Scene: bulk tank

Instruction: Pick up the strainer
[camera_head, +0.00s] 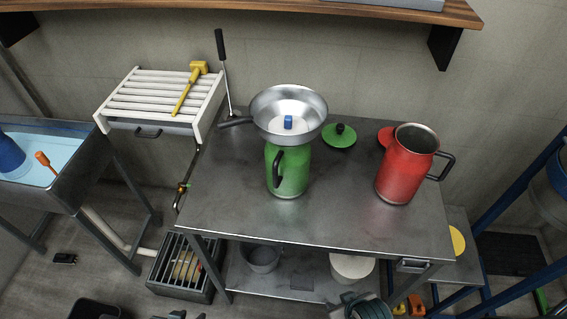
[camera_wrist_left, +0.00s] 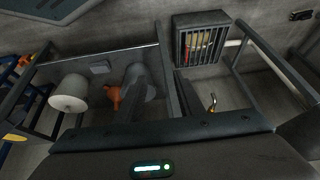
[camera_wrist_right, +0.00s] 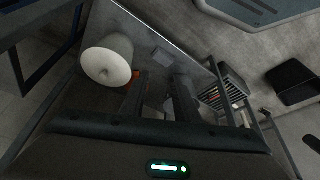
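The strainer (camera_head: 268,108) is a wide shiny metal bowl with a dark handle pointing left. It sits on top of the green jug (camera_head: 291,172) on the metal table. A small blue piece (camera_head: 288,121) stands on the pale disc inside the bowl. My left gripper (camera_wrist_left: 165,90) and right gripper (camera_wrist_right: 158,88) are low at the table's front side, well away from the strainer. Their dark fingers look apart with nothing between them. Neither wrist view shows the strainer.
A red jug (camera_head: 405,165) stands right of the green one, with a green lid (camera_head: 340,136) between them. The table's (camera_head: 330,215) front half is bare. A white slatted rack (camera_head: 150,95) with a yellow tool is at left. A wooden shelf (camera_head: 380,11) hangs above.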

